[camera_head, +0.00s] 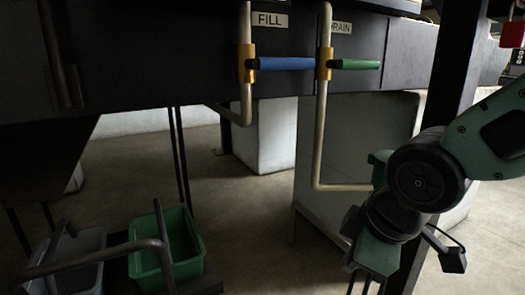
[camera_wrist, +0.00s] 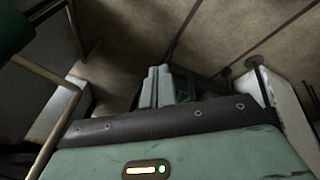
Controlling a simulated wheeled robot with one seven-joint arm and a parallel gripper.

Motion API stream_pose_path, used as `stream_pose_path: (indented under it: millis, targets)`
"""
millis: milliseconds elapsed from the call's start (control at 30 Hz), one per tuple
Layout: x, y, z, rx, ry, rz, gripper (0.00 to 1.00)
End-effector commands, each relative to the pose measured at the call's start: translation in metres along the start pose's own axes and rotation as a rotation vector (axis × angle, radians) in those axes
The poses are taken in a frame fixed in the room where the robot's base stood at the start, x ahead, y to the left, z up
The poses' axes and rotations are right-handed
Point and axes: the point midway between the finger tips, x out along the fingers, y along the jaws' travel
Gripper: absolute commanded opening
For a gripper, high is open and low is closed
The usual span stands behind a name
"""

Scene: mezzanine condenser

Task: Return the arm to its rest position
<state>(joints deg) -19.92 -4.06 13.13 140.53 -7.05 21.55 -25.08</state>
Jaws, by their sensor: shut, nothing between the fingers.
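My arm reaches in from the right edge of the head view, bent at a dark round joint, with its wrist hanging down. My gripper (camera_head: 362,284) points downward at the lower right of that view, its fingertips cut by the bottom edge. In the wrist view my gripper (camera_wrist: 158,80) shows its two grey fingers together, with nothing between them. It is apart from the valves and the bins.
Valves under FILL (camera_head: 270,20) and DRAIN labels have a blue handle (camera_head: 285,63) and a green handle (camera_head: 358,64), both level, pointing right. Pipes (camera_head: 319,140) run down left of my arm. A green bin (camera_head: 186,262) and grey bin stand lower left. A dark post is behind my arm.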

Motion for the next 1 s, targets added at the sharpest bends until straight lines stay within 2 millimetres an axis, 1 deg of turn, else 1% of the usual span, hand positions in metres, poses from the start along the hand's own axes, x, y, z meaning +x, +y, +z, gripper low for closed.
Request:
stream_pose_path:
  millis: [33,100,167,200,267,300,333,467,667,1000]
  targets:
    - [-0.001,-0.025,0.009,0.080,-0.046,-0.051,0.00]
    - [-0.003,-0.055,0.024,0.199,-0.119,-0.112,0.00]
    - [-0.005,-0.079,0.035,0.291,-0.182,-0.154,0.00]
    - [-0.008,-0.094,0.044,0.348,-0.227,-0.178,0.00]
    - [-0.013,-0.115,0.056,0.432,-0.295,-0.209,0.00]
    - [-0.022,-0.121,0.058,0.469,-0.323,-0.218,0.00]
    - [-0.032,-0.116,0.053,0.466,-0.316,-0.216,0.00]
    - [-0.056,-0.108,0.045,0.461,-0.312,-0.214,0.00]
    - [-0.102,-0.095,0.030,0.460,-0.310,-0.213,0.00]
    - [-0.199,-0.069,0.000,0.459,-0.309,-0.212,0.00]
